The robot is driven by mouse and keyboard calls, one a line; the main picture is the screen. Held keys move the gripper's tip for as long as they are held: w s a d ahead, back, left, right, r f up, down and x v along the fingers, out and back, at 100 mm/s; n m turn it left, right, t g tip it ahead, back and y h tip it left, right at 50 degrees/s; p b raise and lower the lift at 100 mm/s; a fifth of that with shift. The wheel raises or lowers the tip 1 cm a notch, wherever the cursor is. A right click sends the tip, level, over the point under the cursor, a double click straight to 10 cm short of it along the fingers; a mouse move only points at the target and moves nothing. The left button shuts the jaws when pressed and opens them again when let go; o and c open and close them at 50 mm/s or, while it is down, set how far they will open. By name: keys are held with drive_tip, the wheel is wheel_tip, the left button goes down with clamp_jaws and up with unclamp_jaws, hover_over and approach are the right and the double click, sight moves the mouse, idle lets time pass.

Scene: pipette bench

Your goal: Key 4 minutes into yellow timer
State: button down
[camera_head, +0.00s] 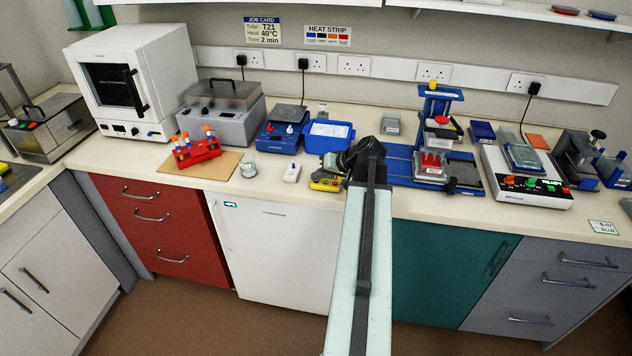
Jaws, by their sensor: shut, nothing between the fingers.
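The small yellow timer (325,185) lies near the front edge of the bench, about the middle of the picture. Its keys and display are too small to read. My gripper (343,163) is at the end of my arm, just above and to the right of the timer. It is dark and looks shut, with nothing seen in it. My wrist and the fingers overlap the area behind the timer. I cannot tell whether the fingertips touch it.
A white handheld item (292,173) and a glass beaker (248,166) stand left of the timer. A blue tub (330,145) is behind it. A blue press stand (400,163) is close on the right. A red tube rack (197,152) sits further left.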

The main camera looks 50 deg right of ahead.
sight(319, 183)
drive_tip(key=shift+r+p, duration=0.65)
drive_tip(key=shift+p, duration=0.05)
wheel_tip(319, 183, up, 6)
drive_tip(key=p, duration=0.6)
idle(0.5)
